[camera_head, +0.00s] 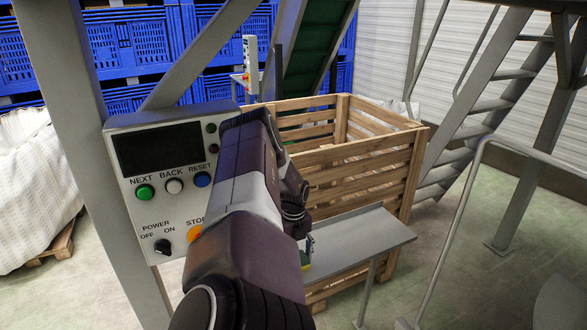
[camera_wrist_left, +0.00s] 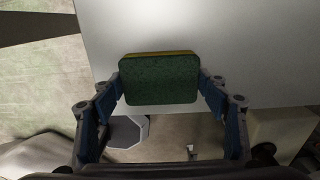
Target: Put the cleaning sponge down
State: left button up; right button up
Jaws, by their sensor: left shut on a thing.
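The cleaning sponge (camera_wrist_left: 160,80), green with a yellow layer along its far edge, is held between the two blue fingers of my left gripper (camera_wrist_left: 162,84) in the left wrist view. In the head view a small green part of the sponge (camera_head: 305,258) shows beside my arm, at the left part of the grey shelf (camera_head: 365,238). The shelf (camera_wrist_left: 250,45) also fills the upper part of the wrist view, with its edge running behind the sponge. I cannot tell whether the sponge touches the shelf. My left arm hides most of the gripper in the head view. My right gripper is not in view.
A control panel (camera_head: 135,195) with buttons stands to the left of my arm. A slatted wooden crate (camera_head: 395,180) stands behind the shelf. A metal railing (camera_head: 450,230) and stairs (camera_head: 465,140) are at the right. The visible shelf top is clear.

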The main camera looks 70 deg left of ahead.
pick_arm(q)
jog(key=o, duration=0.7)
jog(key=shift+f, duration=0.1)
jog(key=shift+o, duration=0.2)
